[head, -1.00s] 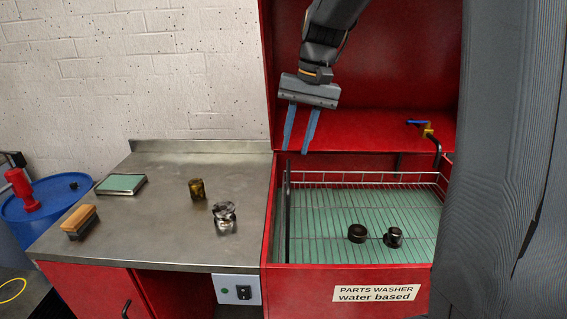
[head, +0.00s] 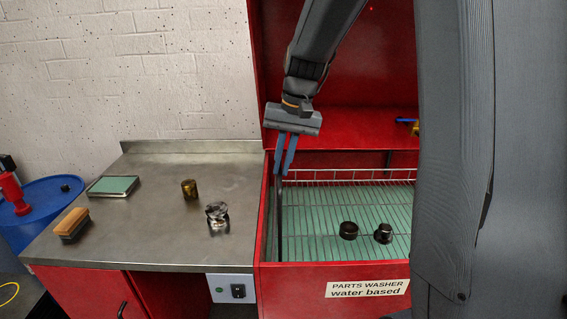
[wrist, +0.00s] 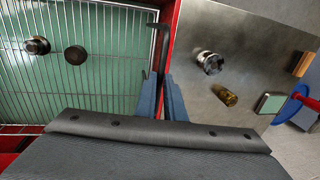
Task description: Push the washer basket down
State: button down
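The washer basket (head: 340,183) is a wire rack in the red parts washer, over a pale green surface. It also shows in the wrist view (wrist: 100,65). A dark upright bar (head: 279,225) stands at its left side, and its top end shows in the wrist view (wrist: 161,45). My gripper (head: 282,172) points down above the basket's back left corner, near that bar. I cannot tell whether the fingertips touch the bar or rim.
Two dark round parts (head: 348,230) (head: 383,233) lie in the basket. The steel bench (head: 150,235) at left holds a brush (head: 72,223), a green-topped tray (head: 113,186), a brass part (head: 190,189) and a shiny metal part (head: 217,216). The red hood rises behind my gripper.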

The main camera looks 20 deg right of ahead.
jog(key=shift+f, duration=0.1)
notch_tip(320, 180, down, 17)
jog(key=b, duration=0.7)
jog(key=shift+s+f, duration=0.1)
jog(key=shift+f, duration=0.1)
jog(key=c, duration=1.8)
grip_release()
jog(key=shift+d, duration=0.1)
jog(key=shift+c, duration=0.2)
jog(key=shift+r, duration=0.1)
